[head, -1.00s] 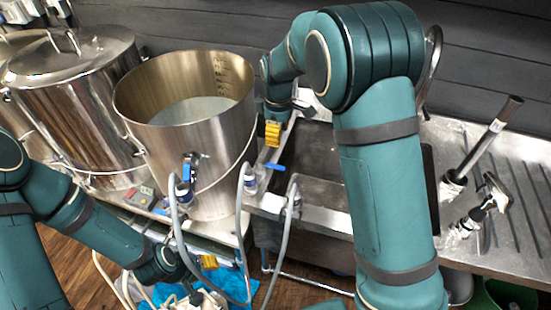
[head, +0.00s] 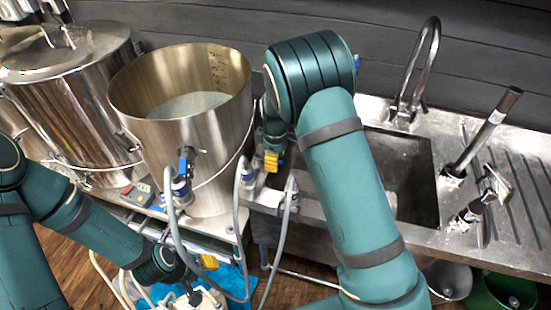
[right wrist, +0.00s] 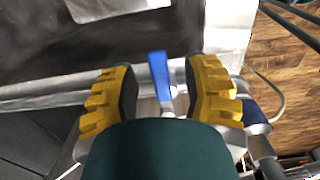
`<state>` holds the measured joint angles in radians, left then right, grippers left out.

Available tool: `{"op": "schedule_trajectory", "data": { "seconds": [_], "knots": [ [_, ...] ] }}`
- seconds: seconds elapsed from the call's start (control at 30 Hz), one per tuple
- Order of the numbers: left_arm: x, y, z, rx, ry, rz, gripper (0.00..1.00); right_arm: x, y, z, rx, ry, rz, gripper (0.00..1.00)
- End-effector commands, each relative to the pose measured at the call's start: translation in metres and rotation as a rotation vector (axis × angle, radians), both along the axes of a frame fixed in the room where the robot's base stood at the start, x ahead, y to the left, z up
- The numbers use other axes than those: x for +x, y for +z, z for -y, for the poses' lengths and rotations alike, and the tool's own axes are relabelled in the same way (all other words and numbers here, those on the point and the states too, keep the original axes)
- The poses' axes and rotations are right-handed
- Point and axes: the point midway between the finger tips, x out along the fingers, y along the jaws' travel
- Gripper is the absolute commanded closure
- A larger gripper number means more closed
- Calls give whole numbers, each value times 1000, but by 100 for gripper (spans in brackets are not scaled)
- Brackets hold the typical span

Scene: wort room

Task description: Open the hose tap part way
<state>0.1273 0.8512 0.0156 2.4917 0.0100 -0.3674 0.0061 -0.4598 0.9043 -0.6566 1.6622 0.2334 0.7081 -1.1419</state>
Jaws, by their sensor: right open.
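The hose tap's blue lever (right wrist: 160,78) shows in the right wrist view, between the two yellow-padded fingers of my right gripper (right wrist: 165,88). The gripper is open, with a gap on each side of the lever. In the head view my right gripper (head: 272,162) is at the bench edge, between the steel pot and the sink, and largely hides the tap there. My left gripper (head: 208,262) is low, near the hoses; I cannot tell its opening.
An open steel pot (head: 195,130) with a blue-handled valve (head: 184,165) stands left of my right gripper. Grey hoses (head: 240,215) loop in front of it. The sink (head: 415,170) with a tall faucet (head: 425,60) is to the right. A lidded kettle (head: 75,110) stands far left.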

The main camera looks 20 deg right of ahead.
Motion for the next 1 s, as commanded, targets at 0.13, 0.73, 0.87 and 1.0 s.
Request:
{"op": "schedule_trajectory", "data": {
  "seconds": [0.13, 0.73, 0.87, 1.0],
  "knots": [
    [0, 0, 0, 0, 0, 0, 52, 0, 0, 0, 0, 0, 0, 53],
    [0, 0, 0, 0, 0, 1, 52, -1, -1, 0, 0, 0, -2, 100],
    [0, -1, 0, 0, 0, 0, 52, 0, -1, 1, -1, 13, -3, 100],
    [0, -2, 0, 0, 0, -1, 52, 2, -2, 2, 1, 53, -4, 100]
  ]
}}
